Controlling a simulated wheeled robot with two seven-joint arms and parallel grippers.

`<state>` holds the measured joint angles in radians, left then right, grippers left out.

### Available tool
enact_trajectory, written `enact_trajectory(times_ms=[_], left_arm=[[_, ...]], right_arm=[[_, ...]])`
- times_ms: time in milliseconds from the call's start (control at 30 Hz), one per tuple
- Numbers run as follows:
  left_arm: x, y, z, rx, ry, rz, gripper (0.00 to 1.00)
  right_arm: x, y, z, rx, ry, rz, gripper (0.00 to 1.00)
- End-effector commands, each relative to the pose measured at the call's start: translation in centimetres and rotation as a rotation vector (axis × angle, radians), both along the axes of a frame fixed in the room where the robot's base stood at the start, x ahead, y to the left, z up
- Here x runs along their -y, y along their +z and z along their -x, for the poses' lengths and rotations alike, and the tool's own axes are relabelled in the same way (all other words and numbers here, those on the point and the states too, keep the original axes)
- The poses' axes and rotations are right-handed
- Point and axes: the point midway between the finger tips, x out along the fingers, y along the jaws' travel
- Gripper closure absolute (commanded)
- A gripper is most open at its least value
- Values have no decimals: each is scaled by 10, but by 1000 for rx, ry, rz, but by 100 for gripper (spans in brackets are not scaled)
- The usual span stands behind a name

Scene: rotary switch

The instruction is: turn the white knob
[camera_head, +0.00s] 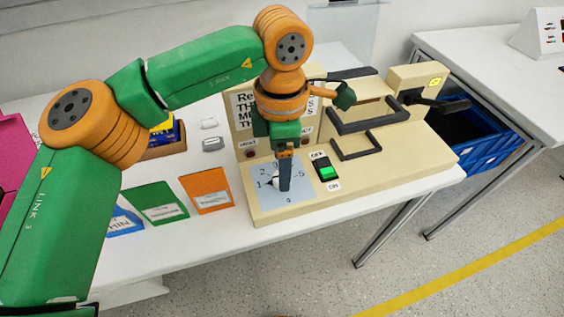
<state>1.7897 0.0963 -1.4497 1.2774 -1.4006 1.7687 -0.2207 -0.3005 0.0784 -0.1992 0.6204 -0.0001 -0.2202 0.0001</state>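The white knob (274,182) sits at the centre of a pale blue numbered dial (297,197) on the beige panel. Only a small part of it shows, as my gripper covers the rest. My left gripper (285,184) points down over the dial, its dark fingers right at the knob. The fingers are seen edge-on, one behind the other, so the gap between them and any contact with the knob are hidden. My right gripper is out of the picture.
Right of the dial is a switch (325,169) lit green, with dark handles (370,118) and a black lever (440,104) beyond. Green (157,203) and orange (207,190) holders stand on the white table at left. A blue crate (490,150) is at right.

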Motion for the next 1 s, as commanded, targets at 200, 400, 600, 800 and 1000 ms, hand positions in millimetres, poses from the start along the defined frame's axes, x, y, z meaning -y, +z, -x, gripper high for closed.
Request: enact_trajectory(times_ms=[200, 400, 600, 800, 1000], left_arm=[[0, -28, 0, 0, 0, 0, 26], [0, -30, 0, 0, 0, 1, 26], [0, -29, 0, 0, 0, 2, 72], [0, -29, 0, -1, 0, 1, 100], [0, -29, 0, -1, -28, 2, 100]], right_arm=[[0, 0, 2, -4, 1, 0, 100], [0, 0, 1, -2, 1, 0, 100], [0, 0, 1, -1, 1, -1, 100], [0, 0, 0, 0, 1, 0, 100], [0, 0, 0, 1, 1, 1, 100]])
